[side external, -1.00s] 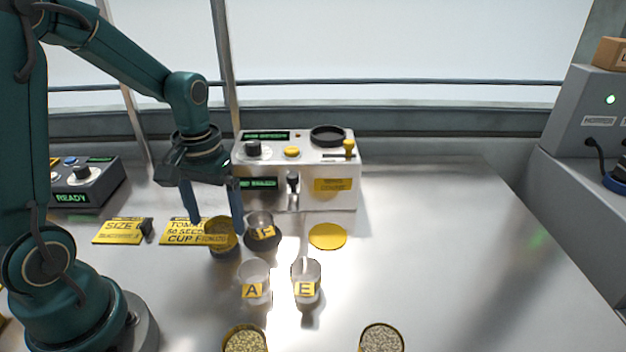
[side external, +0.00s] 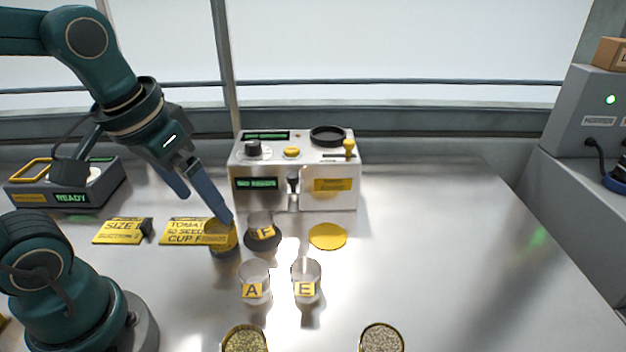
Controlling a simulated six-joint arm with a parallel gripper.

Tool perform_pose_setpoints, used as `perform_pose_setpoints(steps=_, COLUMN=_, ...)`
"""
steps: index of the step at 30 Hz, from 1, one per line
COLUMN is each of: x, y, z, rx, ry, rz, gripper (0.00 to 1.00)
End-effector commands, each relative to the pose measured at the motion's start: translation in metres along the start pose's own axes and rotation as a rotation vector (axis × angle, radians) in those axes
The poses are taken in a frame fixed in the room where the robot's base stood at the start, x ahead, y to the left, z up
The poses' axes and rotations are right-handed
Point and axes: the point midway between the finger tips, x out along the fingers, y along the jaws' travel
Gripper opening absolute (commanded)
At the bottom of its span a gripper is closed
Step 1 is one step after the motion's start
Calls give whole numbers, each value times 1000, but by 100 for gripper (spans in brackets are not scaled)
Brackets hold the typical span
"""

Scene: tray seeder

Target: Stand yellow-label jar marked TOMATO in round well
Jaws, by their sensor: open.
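A small jar with a yellow band (side external: 221,238) and dark lower part stands on the metal table at the near right corner of the tomato card. Its lettering is not readable, so I cannot tell whether it is the TOMATO jar. My gripper (side external: 209,209) is open and tilted, its longer visible finger reaching down to the jar's top; I cannot tell whether it touches. The seeder (side external: 329,198) stands behind, with a dark round ring (side external: 327,130) on top that looks like the round well. No jar shows in it.
A yellow disc (side external: 327,236) lies to the right. Two seed-filled containers (side external: 245,341) (side external: 382,339) sit at the front edge. The table's right side is clear.

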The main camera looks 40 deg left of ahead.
Motion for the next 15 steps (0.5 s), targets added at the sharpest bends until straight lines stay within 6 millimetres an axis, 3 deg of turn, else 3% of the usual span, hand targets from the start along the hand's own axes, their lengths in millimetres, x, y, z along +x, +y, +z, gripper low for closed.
perform_pose_setpoints(steps=6, x=-7, y=16, z=23, rx=122, ry=134, rz=42, gripper=96)
perform_pose_setpoints(steps=7, x=-7, y=17, z=24, rx=130, ry=144, rz=45, gripper=96)
perform_pose_setpoints(steps=8, x=-7, y=17, z=26, rx=136, ry=151, rz=48, gripper=86)
perform_pose_setpoints(steps=15, x=-7, y=18, z=28, rx=147, ry=162, rz=52, gripper=86)
